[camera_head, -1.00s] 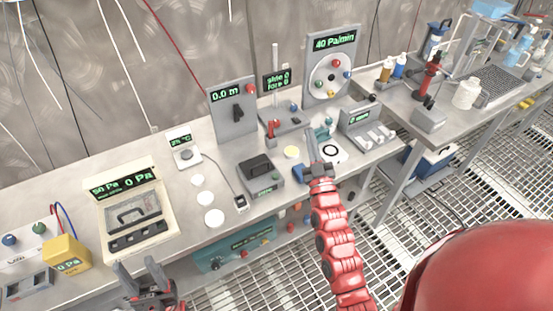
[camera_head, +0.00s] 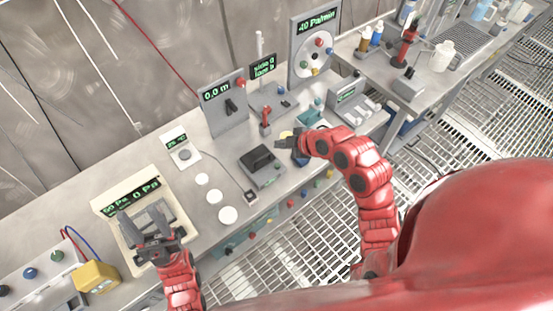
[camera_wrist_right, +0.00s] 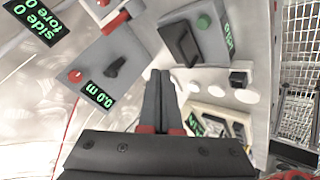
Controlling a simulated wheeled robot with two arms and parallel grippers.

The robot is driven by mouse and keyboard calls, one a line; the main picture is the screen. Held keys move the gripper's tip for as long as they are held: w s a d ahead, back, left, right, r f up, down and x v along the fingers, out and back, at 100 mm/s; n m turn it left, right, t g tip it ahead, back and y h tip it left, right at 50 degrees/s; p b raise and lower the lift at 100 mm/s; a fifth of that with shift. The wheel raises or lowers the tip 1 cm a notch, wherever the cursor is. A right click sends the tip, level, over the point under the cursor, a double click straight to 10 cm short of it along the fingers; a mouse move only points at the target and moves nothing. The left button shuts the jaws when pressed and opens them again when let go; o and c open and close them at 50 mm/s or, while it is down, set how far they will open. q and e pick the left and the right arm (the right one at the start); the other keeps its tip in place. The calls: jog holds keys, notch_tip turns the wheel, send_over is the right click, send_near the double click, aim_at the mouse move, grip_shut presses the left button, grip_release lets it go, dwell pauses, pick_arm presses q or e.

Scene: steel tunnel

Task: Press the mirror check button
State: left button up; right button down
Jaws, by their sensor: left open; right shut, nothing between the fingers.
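No label reading "mirror check" is legible, so I cannot tell which button it is. A grey panel (camera_head: 225,113) reading 0.0 m has a red button (camera_head: 240,83) and a black lever; its red button also shows in the right wrist view (camera_wrist_right: 75,75). A grey box with a black block (camera_head: 262,163) stands in front; in the right wrist view it has a green button (camera_wrist_right: 203,21). My right gripper (camera_head: 284,144) is shut and empty, just right of that box. My left gripper (camera_head: 146,222) is open above the beige case (camera_head: 183,226).
A "side 0 fore 0" display (camera_head: 263,66) stands behind a red lever (camera_head: 266,120). The dial panel (camera_head: 313,47) is further right. White discs (camera_head: 228,215) lie on the bench's front. A yellow box (camera_head: 97,277) is at the left.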

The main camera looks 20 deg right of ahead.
jog(key=shift+f, duration=0.15)
jog(key=b, duration=0.3)
send_over(277, 166)
jog(key=d, duration=0.1)
jog(key=f, duration=0.7)
jog(key=shift+s+f, duration=0.15)
jog(key=shift+s, duration=0.15)
jog(key=shift+f+b, duration=0.65)
jog(key=shift+b, duration=0.25)
jog(key=shift+r, duration=0.1)
dwell(0.6)
jog(key=shift+f+b, duration=0.45)
jog(key=shift+b, duration=0.15)
